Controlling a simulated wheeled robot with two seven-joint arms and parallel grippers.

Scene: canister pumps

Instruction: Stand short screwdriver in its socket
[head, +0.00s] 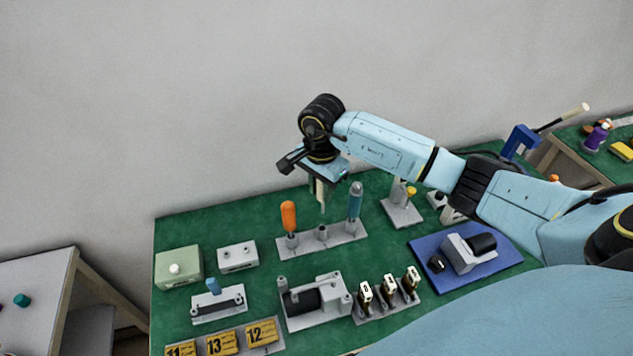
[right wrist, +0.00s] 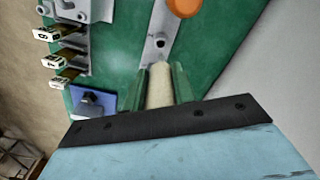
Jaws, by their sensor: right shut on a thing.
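My right gripper (head: 320,188) is above the grey rack (head: 342,240), with its jaws shut on the short screwdriver, whose cream handle (right wrist: 160,88) shows between the green fingers in the right wrist view. In the head view the handle (head: 319,193) hangs roughly upright, apart from the rack. The rack's middle socket (head: 322,231) is empty, and its hole (right wrist: 160,42) shows just beyond the handle in the right wrist view. The screwdriver's tip cannot be made out clearly. My left gripper is not in view.
A pump (head: 316,300) and a blue mat (head: 424,246) lie nearer on the green table (head: 185,229).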

